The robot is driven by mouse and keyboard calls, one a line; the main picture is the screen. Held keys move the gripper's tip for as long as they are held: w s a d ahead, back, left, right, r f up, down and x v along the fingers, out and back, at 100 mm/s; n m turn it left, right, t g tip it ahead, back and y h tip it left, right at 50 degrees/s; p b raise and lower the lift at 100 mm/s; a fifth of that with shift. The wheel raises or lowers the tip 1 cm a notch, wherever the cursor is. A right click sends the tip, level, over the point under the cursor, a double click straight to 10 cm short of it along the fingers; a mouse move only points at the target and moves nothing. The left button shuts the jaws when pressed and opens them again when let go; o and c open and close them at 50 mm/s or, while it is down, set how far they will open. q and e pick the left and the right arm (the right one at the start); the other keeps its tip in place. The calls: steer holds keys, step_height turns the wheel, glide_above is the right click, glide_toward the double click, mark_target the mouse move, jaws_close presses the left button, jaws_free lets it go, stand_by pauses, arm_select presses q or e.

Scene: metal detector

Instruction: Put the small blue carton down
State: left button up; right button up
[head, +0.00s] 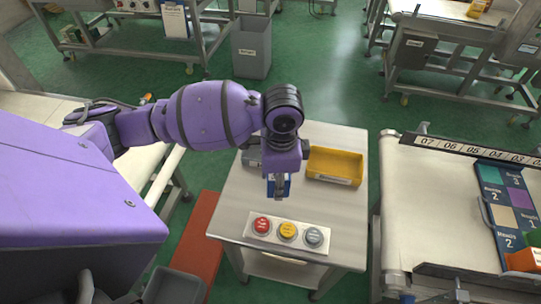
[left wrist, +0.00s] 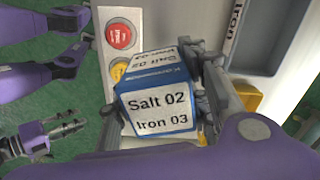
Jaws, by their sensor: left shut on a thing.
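The small blue carton (left wrist: 158,84) has white labels reading "Salt 02" and "Iron 03" in the left wrist view. My left gripper (left wrist: 165,105) is shut on it, with a finger on each side. In the head view the left gripper (head: 279,190) hangs over the small grey table (head: 235,195), and only a bit of the blue carton (head: 288,184) shows behind the fingers. I cannot tell if the carton touches the table. Another gripper of mine (left wrist: 72,130) shows at the left of the left wrist view; its opening is unclear.
A panel with red, yellow and grey buttons (head: 287,233) lies at the table's front. A yellow tray (head: 334,166) stands at the back right, and a grey tray (head: 251,159) is partly hidden behind my arm. A conveyor (head: 440,200) with colored labelled boards stands to the right.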

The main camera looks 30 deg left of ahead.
arm_select(q)
steer(key=w+r+m+b, duration=0.2)
steer(key=w+m, duration=0.4)
steer(key=m, duration=0.9)
steer(key=m+b, duration=0.1)
steer(key=m, duration=0.5)
glide_toward(251, 157)
steer(key=d, duration=0.1)
steer(key=w+d+f, duration=0.1)
steer(key=d+f, duration=0.1)
steer(key=shift+w+d, duration=0.15)
steer(key=shift+w, duration=0.25)
steer(key=shift+w+a+f, duration=0.1)
steer(key=shift+a+f, duration=0.15)
steer(key=shift+f, duration=0.05)
step_height(251, 157, down, 3)
steer(key=shift+w+a+f, duration=0.1)
steer(key=shift+a+f, duration=0.05)
steer(key=shift+a, duration=0.05)
steer(key=shift+f+b, duration=0.3)
steer(key=o, duration=0.9)
arm_select(e)
steer(key=f, duration=0.2)
steer(key=s+d+f, duration=0.1)
steer(key=shift+f, duration=0.3)
